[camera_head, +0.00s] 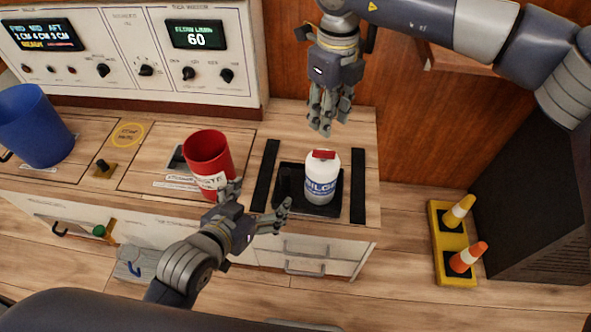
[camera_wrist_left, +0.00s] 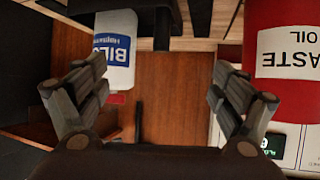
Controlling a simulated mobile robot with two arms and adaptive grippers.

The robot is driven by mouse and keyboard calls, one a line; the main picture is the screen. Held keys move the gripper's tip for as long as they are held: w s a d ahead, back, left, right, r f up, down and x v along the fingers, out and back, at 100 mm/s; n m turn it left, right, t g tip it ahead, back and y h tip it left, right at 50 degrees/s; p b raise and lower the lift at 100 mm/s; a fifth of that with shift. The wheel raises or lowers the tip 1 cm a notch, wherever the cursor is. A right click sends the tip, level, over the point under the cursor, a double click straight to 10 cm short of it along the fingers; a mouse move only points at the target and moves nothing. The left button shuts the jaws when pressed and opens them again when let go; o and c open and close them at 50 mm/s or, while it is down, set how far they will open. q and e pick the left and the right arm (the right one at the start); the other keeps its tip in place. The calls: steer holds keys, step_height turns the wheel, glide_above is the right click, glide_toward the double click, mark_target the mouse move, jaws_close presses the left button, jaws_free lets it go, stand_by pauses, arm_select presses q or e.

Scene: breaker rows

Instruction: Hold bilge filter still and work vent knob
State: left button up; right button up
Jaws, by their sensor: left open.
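The bilge filter (camera_head: 320,187) is a white bottle with a blue label, upright in a black tray (camera_head: 289,186) on the counter. A red piece (camera_head: 323,154), which looks like the vent knob, sits on its top. My left gripper (camera_head: 259,198) is open and empty, left of the bottle and apart from it. In the left wrist view the bottle (camera_wrist_left: 115,45) shows upside down beyond the left-hand finger, and my left gripper (camera_wrist_left: 160,75) has nothing between its fingers. My right gripper (camera_head: 332,112) hangs fingers down above and behind the bottle, clear of it; its opening is unclear.
A red waste oil container (camera_head: 208,155) stands close beside my left gripper. A blue bucket (camera_head: 35,125) stands at the far left. A control panel (camera_head: 130,50) backs the counter. Black strips (camera_head: 357,186) flank the tray.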

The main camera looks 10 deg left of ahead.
mark_target(322, 170)
arm_select(q)
steer(key=w+d+m+h, duration=0.1)
steer(key=d+h, duration=0.1)
steer(key=w+d+m+h, duration=0.1)
steer(key=d+h, duration=0.1)
steer(key=w+d+f+m+t+h, duration=0.1)
steer(key=d+h, duration=0.1)
steer(key=d, duration=0.1)
steer(key=shift+w+d+f+m, duration=0.1)
steer(key=shift+w+m, duration=0.1)
steer(key=shift+m, duration=0.2)
steer(key=shift+f+h, duration=0.25)
steer(key=shift+h, duration=0.15)
steer(key=w+d, duration=0.1)
steer(key=w, duration=0.1)
steer(key=w+d+m+h, duration=0.1)
steer(key=w+d, duration=0.1)
steer(key=w, duration=0.1)
steer(key=w+d+h, duration=0.1)
steer(key=w+d, duration=0.1)
steer(key=w, duration=0.1)
steer(key=shift+d+f, duration=0.25)
steer(key=shift+f, duration=0.15)
steer(key=shift+c, duration=0.5)
